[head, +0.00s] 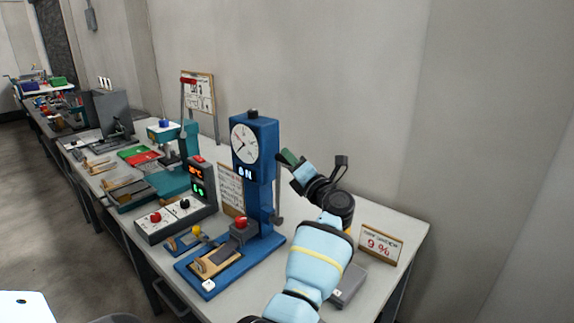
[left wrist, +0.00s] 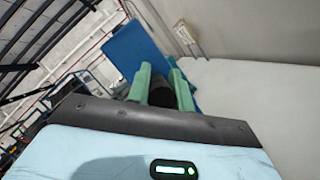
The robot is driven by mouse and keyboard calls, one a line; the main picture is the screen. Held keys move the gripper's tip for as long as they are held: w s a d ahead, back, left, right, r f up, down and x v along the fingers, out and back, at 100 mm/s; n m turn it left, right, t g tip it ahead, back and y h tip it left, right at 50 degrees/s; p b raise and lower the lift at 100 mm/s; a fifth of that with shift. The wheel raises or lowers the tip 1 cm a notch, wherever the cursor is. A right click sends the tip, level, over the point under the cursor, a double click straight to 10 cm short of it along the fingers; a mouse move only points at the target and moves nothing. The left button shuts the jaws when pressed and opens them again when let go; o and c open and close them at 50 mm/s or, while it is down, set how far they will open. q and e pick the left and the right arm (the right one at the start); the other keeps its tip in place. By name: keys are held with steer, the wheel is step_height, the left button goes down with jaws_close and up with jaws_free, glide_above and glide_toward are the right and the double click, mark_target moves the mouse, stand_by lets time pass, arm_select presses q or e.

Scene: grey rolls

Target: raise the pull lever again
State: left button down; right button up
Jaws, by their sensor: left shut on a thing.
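A blue upright stand (head: 268,190) with a round white dial (head: 244,142) stands on the bench. My left gripper (head: 288,160) is just right of the dial housing, at the stand's upper right side. In the left wrist view, its green fingers (left wrist: 162,88) are shut on a dark cylindrical grip (left wrist: 161,93), which I take to be the pull lever's handle. The blue stand (left wrist: 138,52) rises behind them. My right gripper is not in view.
The stand's base carries a red knob (head: 241,222). A control box (head: 178,215) and a teal press (head: 178,175) stand to the left. The wall is close behind.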

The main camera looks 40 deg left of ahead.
arm_select(q)
steer(key=shift+w+d+f+m+h, duration=0.1)
steer(key=shift+w+f+m+h, duration=0.1)
steer(key=shift+w+f+m, duration=0.3)
steer(key=shift+w+f+m+h, duration=0.2)
steer(key=shift+w+f+m, duration=0.1)
steer(key=shift+w, duration=0.3)
steer(key=c, duration=1.3)
jaws_free()
steer(key=shift+r, duration=0.1)
steer(key=shift+o, duration=0.2)
steer(key=shift+r, duration=0.2)
